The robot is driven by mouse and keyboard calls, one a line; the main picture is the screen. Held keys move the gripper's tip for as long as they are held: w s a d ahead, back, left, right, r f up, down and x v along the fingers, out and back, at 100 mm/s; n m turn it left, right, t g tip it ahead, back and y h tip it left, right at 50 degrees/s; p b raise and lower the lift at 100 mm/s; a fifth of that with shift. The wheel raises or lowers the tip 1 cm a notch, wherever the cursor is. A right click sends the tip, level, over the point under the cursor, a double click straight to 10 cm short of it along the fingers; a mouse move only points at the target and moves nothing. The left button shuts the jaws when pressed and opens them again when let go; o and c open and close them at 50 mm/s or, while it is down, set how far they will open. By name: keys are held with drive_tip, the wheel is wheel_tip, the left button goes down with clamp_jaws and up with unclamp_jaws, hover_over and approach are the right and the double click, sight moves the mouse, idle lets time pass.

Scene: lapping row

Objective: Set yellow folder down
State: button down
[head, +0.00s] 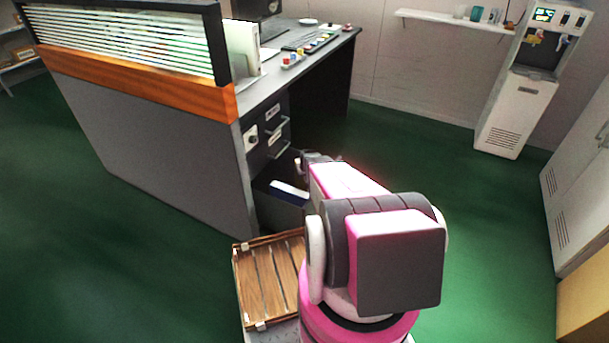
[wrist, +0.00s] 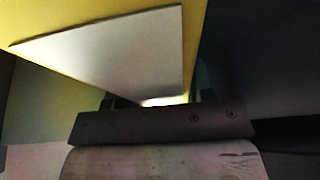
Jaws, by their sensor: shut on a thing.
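The yellow folder (wrist: 230,8) fills the top of the wrist view, with a large pale grey panel (wrist: 120,50) on its near face. My gripper (wrist: 155,99) is shut on the folder, whose lower part runs down between the fingers. In the head view the folder is not visible and my arm hides the gripper. My arm reaches toward the open lower part of the desk's drawer unit (head: 268,133). I cannot tell whether the folder touches any surface.
The desk (head: 262,92) holds small coloured items and a keyboard. A slatted wooden tray (head: 252,285) lies left of my arm. Green floor (head: 420,140) is clear toward the water dispenser (head: 515,110).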

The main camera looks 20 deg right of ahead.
drive_tip(key=shift+f, duration=0.1)
drive_tip(key=shift+c, duration=2.1)
unclamp_jaws()
